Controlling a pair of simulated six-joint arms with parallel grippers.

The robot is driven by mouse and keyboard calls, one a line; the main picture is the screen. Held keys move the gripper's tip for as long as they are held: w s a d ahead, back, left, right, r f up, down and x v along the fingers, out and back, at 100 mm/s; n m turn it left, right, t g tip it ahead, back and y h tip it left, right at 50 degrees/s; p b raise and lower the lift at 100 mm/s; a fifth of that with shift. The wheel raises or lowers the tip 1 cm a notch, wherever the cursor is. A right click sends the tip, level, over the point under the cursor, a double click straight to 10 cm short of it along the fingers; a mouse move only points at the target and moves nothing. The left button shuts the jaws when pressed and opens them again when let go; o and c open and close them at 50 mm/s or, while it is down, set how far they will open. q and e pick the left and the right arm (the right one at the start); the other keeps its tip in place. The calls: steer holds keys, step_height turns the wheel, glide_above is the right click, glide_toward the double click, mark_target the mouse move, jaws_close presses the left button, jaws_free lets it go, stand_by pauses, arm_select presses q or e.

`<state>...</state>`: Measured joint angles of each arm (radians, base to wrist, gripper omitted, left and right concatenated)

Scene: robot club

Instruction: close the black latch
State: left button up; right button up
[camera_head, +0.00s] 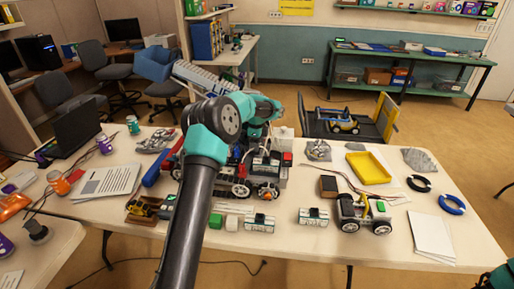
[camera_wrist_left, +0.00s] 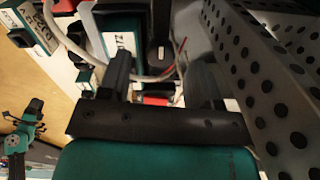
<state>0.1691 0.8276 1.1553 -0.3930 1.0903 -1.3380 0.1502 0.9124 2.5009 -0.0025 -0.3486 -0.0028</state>
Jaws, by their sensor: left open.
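My left gripper (camera_head: 257,143) reaches over the cluttered group of robot parts at the middle of the table. In the left wrist view, its two black fingers (camera_wrist_left: 163,78) stand apart with a gap between them. Beyond that gap is a dark upright part (camera_wrist_left: 160,38) with a small grey round spot; it may be the black latch, but I cannot tell for sure. A white cable and a thin red wire run near the fingertips. No clear latch shows in the head view, where my arm hides part of the group. My right gripper does not show.
A perforated grey beam (camera_wrist_left: 265,80) runs close to the right finger in the wrist view. White-and-teal boxes (camera_wrist_left: 122,40) lie at the left finger. A wheeled robot (camera_head: 362,213), a yellow tray (camera_head: 368,168) and black and blue rings (camera_head: 452,204) are on the table's right side.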

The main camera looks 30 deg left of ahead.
arm_select(q)
steer(key=shift+f, duration=1.15)
steer(key=shift+c, duration=0.5)
steer(key=c, duration=0.8)
steer(key=shift+c, duration=0.2)
